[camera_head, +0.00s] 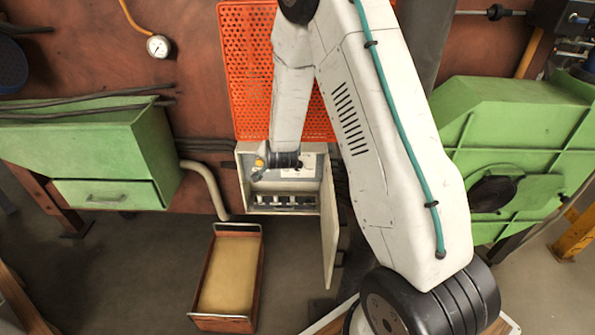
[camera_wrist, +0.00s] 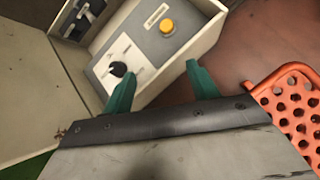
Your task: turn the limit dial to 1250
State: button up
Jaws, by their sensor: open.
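The limit dial is a black round knob (camera_wrist: 119,69) on a light panel inside the open control box (camera_wrist: 200,37), in the wrist view. Its markings are too small to read, so its setting cannot be told. My gripper (camera_wrist: 161,68) has two green fingers, spread apart with nothing between them. The left fingertip appears close to the knob's lower right in the picture; whether they touch cannot be told. In the head view the control box (camera_head: 241,180) hangs below the orange perforated panel, and my arm's end hides the dial.
The box's door (camera_head: 329,225) stands open on the right. The orange perforated panel (camera_head: 245,70) is above the box. A sand-coloured tray (camera_head: 208,322) lies on the floor below. Green housings stand on both sides.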

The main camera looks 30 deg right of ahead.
jog(key=d+f+m+t+h, duration=0.25)
jog(key=d+f, duration=0.25)
jog(key=f, duration=0.4)
jog(key=m+t+h, duration=0.3)
jog(key=h, duration=0.1)
send_near(298, 168)
jog(key=w, duration=0.2)
jog(key=x, duration=0.5)
jog(key=d+x, duration=0.1)
jog(key=x, duration=0.1)
jog(key=shift+d+f, duration=0.1)
jog(key=c, duration=1)
